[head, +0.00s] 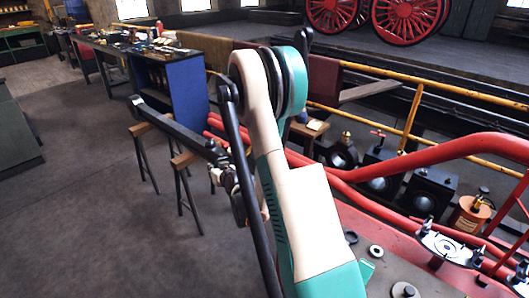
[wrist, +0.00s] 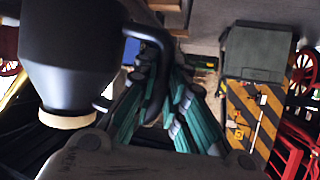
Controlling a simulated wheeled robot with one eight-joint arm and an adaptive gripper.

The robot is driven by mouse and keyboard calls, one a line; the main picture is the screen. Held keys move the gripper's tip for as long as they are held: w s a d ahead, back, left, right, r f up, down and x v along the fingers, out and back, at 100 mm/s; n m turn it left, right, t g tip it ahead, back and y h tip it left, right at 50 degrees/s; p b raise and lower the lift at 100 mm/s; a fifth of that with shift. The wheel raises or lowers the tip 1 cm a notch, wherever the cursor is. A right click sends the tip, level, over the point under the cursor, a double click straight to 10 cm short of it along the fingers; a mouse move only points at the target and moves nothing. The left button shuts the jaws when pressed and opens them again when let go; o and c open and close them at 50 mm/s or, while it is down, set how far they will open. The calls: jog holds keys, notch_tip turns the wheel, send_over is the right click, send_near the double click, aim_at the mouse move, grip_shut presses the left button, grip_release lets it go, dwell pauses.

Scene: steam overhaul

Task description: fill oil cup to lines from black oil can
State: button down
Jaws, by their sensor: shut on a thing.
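A black can (wrist: 70,50) with a pale tan rim fills the upper left of the wrist view. Its dark curved handle (wrist: 158,45) stands out on the right side. My gripper (wrist: 162,80), with teal and grey fingers, is shut on the black oil can at this handle. The fingers cover part of the handle, and the can's contents are not visible. In the head view my arm hides most of the gripper and the can. I cannot make out the oil cup or its lines for certain in either view.
A copper-coloured can (head: 470,215) stands there. Trestles (head: 185,165) carry a dark bar at left. A cluttered workbench (head: 125,48) is farther back.

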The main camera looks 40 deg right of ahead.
jog(key=shift+r+m+y+p, duration=0.6)
jog(key=shift+r+p, duration=0.35)
jog(key=shift+r, duration=0.75)
jog(key=shift+r+m+y+p, duration=0.55)
jog(key=shift+r+p, duration=0.4)
jog(key=shift+r, duration=0.75)
jog(key=shift+r+m+y+p, duration=0.45)
jog(key=shift+r+m+p, duration=0.4)
jog(key=shift+r, duration=0.85)
notch_tip(320, 180, down, 11)
jog(key=n+h+b, duration=0.3)
jog(key=n+b, duration=0.1)
jog(key=b, duration=0.2)
jog(key=shift+r, duration=0.2)
jog(key=shift+r, duration=0.1)
